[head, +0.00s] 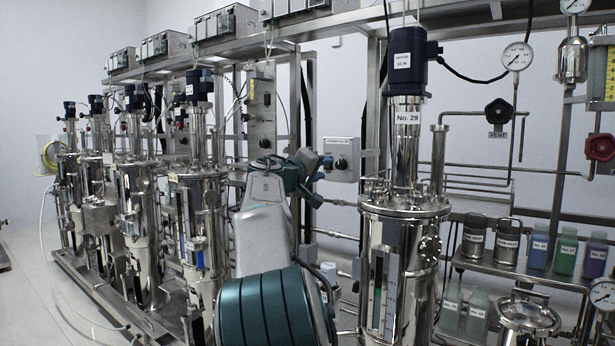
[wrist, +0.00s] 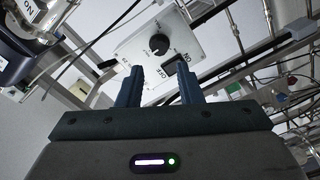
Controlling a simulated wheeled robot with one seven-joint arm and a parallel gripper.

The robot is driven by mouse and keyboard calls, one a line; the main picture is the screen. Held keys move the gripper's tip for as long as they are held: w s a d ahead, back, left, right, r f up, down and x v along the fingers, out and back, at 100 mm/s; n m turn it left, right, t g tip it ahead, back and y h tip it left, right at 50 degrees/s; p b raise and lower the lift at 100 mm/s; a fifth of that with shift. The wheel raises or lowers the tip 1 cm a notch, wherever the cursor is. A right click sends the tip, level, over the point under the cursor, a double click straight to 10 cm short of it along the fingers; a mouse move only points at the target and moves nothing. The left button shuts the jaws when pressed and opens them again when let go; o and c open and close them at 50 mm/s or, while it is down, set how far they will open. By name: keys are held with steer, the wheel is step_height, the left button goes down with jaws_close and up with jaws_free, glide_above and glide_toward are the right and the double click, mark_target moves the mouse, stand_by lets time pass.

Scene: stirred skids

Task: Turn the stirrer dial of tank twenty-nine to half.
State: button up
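Tank No. 29 (head: 385,270) is the large steel vessel right of the middle in the head view, with a dark blue motor (head: 408,62) on top. A white control box (head: 342,160) with a black dial is mounted on the frame just left of the tank's column. In the wrist view the black dial (wrist: 159,44) on the white box (wrist: 150,38) lies beyond my fingertips, with a dark switch or window below it. My gripper (wrist: 157,78) is open, its two blue fingers apart with nothing between them. It also shows in the head view (head: 326,165), close to the box's left side.
Several similar steel tanks (head: 140,240) stand in a row at the left. A shelf (head: 530,275) with bottles and canisters is at the right. Pipes and frame posts surround the box.

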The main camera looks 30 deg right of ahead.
steer(key=v, duration=0.6)
steer(key=shift+a, duration=0.25)
steer(key=shift+s, duration=0.1)
steer(key=s+a+f+g+y+p, duration=0.1)
steer(key=s+a+g+y+p, duration=0.1)
steer(key=s+a+y+p, duration=0.6)
steer(key=s+a+f+n+g+y+p, duration=0.1)
steer(key=s+a+y+p, duration=0.7)
steer(key=s+a+p, duration=1.1)
steer(key=s+f+g+p, duration=0.1)
steer(key=s+p, duration=0.2)
steer(key=p, duration=0.5)
steer(key=shift+s+y, duration=0.3)
steer(key=shift+s, duration=0.05)
steer(key=shift+a+r, duration=0.1)
steer(key=shift+a, duration=0.05)
